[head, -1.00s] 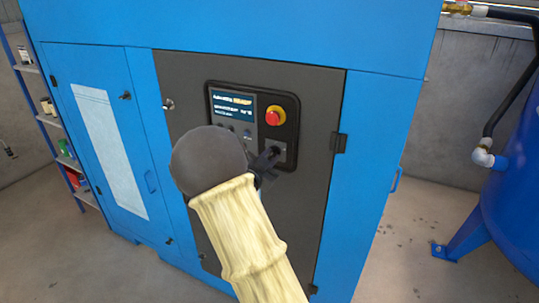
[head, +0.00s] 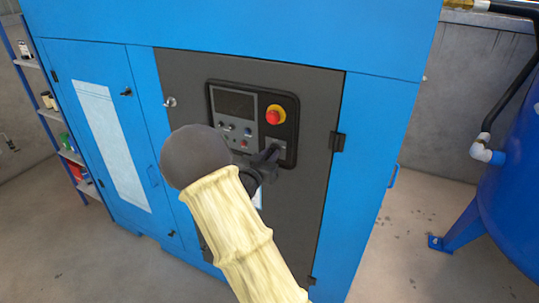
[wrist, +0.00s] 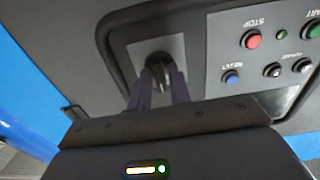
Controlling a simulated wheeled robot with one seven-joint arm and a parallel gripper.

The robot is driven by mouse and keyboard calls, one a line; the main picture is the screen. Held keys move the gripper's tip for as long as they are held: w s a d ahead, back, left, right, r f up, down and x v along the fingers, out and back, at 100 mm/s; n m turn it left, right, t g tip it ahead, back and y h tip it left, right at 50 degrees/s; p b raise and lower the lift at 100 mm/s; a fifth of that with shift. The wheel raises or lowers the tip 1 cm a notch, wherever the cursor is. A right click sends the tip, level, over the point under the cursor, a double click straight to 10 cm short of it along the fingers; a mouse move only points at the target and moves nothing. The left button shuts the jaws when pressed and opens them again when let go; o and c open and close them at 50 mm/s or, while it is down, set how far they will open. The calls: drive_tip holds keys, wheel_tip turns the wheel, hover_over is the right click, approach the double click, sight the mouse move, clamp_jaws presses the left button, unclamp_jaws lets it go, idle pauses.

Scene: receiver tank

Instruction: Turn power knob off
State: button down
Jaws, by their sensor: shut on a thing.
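The power knob (wrist: 158,60) is a small dark knob on a grey square plate of the control panel in the wrist view. My gripper (wrist: 158,80) is shut on it, with a finger on each side; the fingers hide part of the knob. In the head view my gripper (head: 272,154) reaches the lower right of the control panel (head: 286,102), below the red emergency button (head: 273,115) on its yellow ring. The knob's pointing direction cannot be made out clearly. The panel's display (head: 234,103) is dark.
The panel is set in the grey door (head: 320,90) of a large blue cabinet (head: 390,100). Red stop (wrist: 251,39), blue reset (wrist: 231,77) and green start (wrist: 312,29) buttons sit close to the knob. A blue tank (head: 515,170) stands at the right, shelves (head: 45,110) at the left.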

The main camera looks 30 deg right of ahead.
drive_tip(key=shift+a+f, duration=0.1)
drive_tip(key=shift+f, duration=0.15)
drive_tip(key=c, duration=1.5)
unclamp_jaws()
drive_tip(key=shift+r, duration=0.1)
drive_tip(key=shift+s, duration=0.1)
drive_tip(key=b+v, duration=0.2)
drive_tip(key=v, duration=1.5)
drive_tip(key=shift+b, duration=0.4)
drive_tip(key=shift+a, duration=0.15)
